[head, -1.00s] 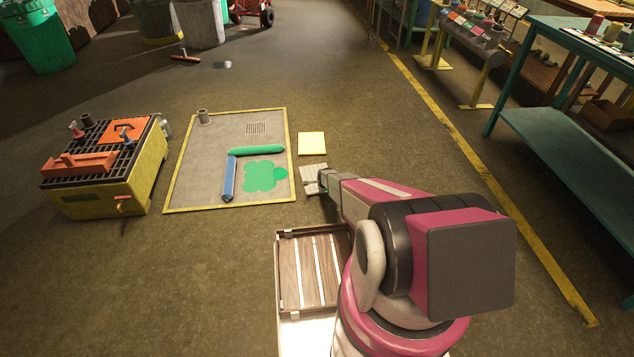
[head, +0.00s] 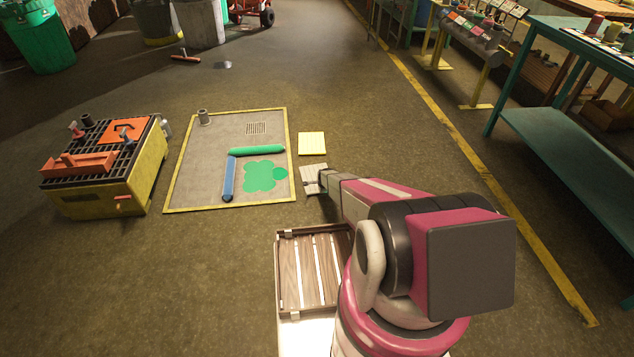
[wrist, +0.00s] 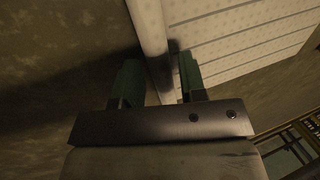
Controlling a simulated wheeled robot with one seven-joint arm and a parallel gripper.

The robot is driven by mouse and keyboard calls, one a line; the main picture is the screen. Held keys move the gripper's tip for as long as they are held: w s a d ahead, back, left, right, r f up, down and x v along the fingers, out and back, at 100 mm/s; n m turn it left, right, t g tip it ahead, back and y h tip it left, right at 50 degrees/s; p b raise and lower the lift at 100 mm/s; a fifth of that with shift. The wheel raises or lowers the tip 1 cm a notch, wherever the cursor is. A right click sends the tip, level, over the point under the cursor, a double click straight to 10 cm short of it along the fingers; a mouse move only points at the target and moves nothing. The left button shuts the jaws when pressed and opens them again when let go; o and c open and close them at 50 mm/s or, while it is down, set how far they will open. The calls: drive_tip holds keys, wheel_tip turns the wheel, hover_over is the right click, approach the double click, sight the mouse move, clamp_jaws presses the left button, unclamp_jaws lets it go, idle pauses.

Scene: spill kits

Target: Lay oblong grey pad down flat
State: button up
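The oblong grey pad (head: 312,174) is pale with ribbed lines. In the head view it is low over or on the floor, just right of the bordered grey mat (head: 203,160) and below the yellow pad. My gripper (head: 323,181) is at its right side. In the wrist view the pad's dotted, lined face (wrist: 235,45) fills the upper right, and its edge runs between the two fingers of my gripper (wrist: 160,82). The fingers look closed on that edge. The pad looks tilted against the fingers; its contact with the floor is hidden.
A square yellow pad (head: 312,143) lies just above the grey pad. On the mat are a green spill (head: 262,175), a green roll (head: 257,151) and a blue roll (head: 229,178). A slatted wooden tray (head: 281,270) is in front of me. Open floor lies to the right.

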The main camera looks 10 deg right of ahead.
drive_tip(key=shift+f, duration=0.2)
idle(0.6)
drive_tip(key=c, duration=0.7)
drive_tip(key=shift+r, duration=0.1)
drive_tip(key=shift+r, duration=2.5)
